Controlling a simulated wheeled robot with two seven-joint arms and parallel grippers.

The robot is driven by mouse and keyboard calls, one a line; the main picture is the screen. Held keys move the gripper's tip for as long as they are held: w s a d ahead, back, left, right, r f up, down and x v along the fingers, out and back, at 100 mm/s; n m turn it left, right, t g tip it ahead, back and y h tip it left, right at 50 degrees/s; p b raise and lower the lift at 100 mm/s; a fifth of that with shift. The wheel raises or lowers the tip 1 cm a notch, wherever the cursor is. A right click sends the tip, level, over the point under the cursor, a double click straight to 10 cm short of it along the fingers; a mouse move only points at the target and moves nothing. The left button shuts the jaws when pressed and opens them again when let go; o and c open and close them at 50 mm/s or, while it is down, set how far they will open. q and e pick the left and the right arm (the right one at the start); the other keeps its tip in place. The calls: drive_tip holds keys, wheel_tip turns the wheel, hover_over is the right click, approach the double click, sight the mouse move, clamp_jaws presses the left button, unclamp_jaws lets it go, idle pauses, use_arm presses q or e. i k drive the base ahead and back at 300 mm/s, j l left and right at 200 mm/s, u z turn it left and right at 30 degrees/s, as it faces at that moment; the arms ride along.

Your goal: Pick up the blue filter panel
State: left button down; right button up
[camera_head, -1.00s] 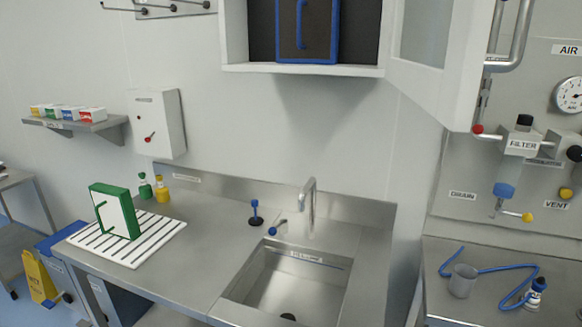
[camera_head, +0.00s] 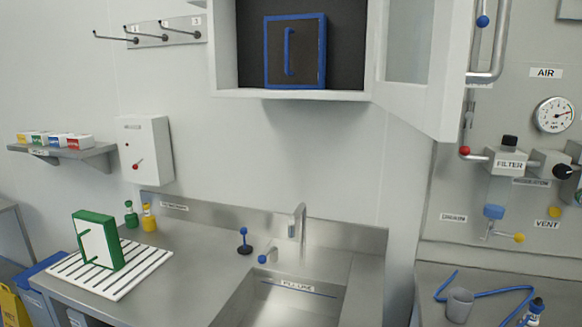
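The blue filter panel (camera_head: 307,58) stands upright inside the open white wall cabinet (camera_head: 224,60), above the sink. It has a blue frame, a dark face and a vertical blue handle (camera_head: 288,52) left of its middle. The cabinet door (camera_head: 417,70) stands open to the right. Neither of my grippers shows in the head view.
A green-framed white panel (camera_head: 98,241) stands on a white slatted rack (camera_head: 126,284) at the left of the steel counter. Wall pipes and a gauge (camera_head: 555,115) are at right.

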sight(295, 45)
drive_tip(key=i+l+u, duration=0.1)
drive_tip(key=l, duration=0.4)
drive_tip(key=i+l+u, duration=0.1)
drive_tip(key=l, duration=0.4)
drive_tip(key=i+l+u, duration=0.15)
drive_tip(key=l, duration=0.35)
